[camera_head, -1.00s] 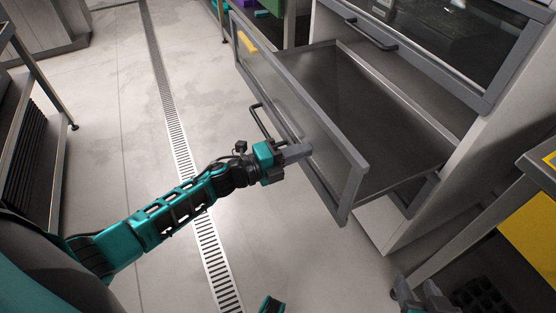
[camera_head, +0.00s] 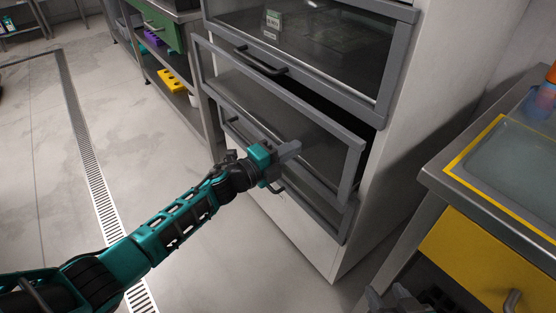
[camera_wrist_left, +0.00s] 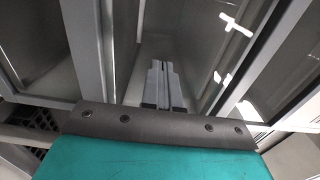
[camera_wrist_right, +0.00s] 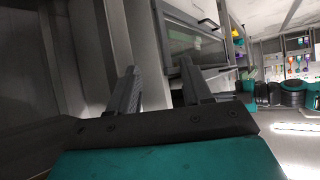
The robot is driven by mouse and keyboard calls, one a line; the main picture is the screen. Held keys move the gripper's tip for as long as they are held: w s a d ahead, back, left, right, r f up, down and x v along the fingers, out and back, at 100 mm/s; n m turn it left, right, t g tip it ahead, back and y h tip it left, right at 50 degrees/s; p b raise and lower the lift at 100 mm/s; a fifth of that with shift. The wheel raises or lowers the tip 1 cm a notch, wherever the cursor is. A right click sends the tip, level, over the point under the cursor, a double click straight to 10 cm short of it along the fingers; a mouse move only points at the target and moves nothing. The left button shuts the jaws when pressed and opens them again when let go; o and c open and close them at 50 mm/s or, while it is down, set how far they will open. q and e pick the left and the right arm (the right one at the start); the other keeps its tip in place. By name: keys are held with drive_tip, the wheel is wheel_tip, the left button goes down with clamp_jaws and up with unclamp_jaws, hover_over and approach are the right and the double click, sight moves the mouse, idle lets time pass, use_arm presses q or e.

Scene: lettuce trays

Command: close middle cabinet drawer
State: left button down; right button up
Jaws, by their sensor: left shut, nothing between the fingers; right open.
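The middle cabinet drawer (camera_head: 356,160) has a grey frame and a glass front. It stands slightly out from the cabinet (camera_head: 420,90), with a dark gap along its top edge. Its handle is partly hidden behind my left gripper (camera_head: 290,150). That gripper is shut and empty, with its fingers against or very near the drawer front; I cannot tell if they touch. In the left wrist view its closed fingers (camera_wrist_left: 162,68) point at the glass panel. My right gripper (camera_wrist_right: 158,72) is open and empty, low in front of the cabinet's right side.
Above is a glass-fronted compartment with a dark handle (camera_head: 260,62). A lower drawer frame (camera_head: 345,225) shows below. At right stands a metal sink counter (camera_head: 450,185) with a yellow front (camera_head: 475,255). Shelving with a yellow item (camera_head: 172,80) is left. The floor at left is clear.

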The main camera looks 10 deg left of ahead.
use_arm(q)
drive_tip(key=b+x, duration=0.1)
drive_tip(key=x, duration=0.4)
drive_tip(key=shift+w+d+f+b, duration=0.1)
drive_tip(key=shift+w+d+b, duration=0.05)
drive_tip(key=shift+b, duration=0.25)
drive_tip(key=shift+w+d+r, duration=0.15)
drive_tip(key=shift+r, duration=0.1)
use_arm(e)
drive_tip(key=shift+w+a+f+y, duration=0.1)
drive_tip(key=shift+w+a+y, duration=0.25)
drive_tip(key=shift+a, duration=0.2)
use_arm(q)
drive_tip(key=shift+r, duration=0.15)
